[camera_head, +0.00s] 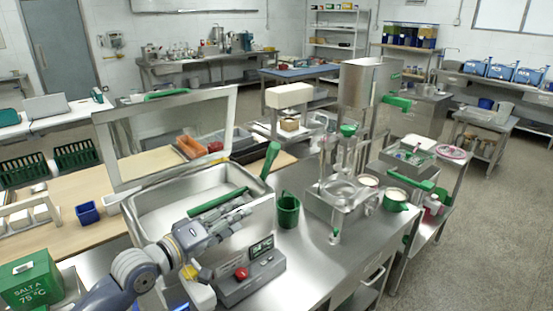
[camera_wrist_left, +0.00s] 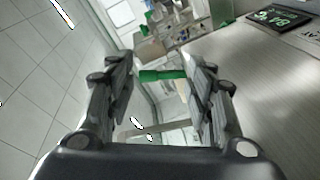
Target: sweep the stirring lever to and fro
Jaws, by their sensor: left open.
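A green lever handle (camera_head: 270,160) stands up, tilted, at the right side of the open steel vat (camera_head: 160,198); I take it for the stirring lever. A green bar (camera_head: 217,202) also shows at the vat, just behind my left gripper. My left gripper (camera_head: 243,212) is over the vat's front side, with its fingers pointing right. In the left wrist view its fingers (camera_wrist_left: 168,88) are spread apart. A green piece (camera_wrist_left: 163,76) shows in the gap between them; I cannot tell whether it is touched. My right gripper is not seen.
A grey control box (camera_head: 248,277) with a red button and a display stands close in front of the gripper. The framed lid (camera_head: 167,94) is raised behind the vat. A green mug (camera_head: 287,211) and a steel mill (camera_head: 342,195) stand to the right.

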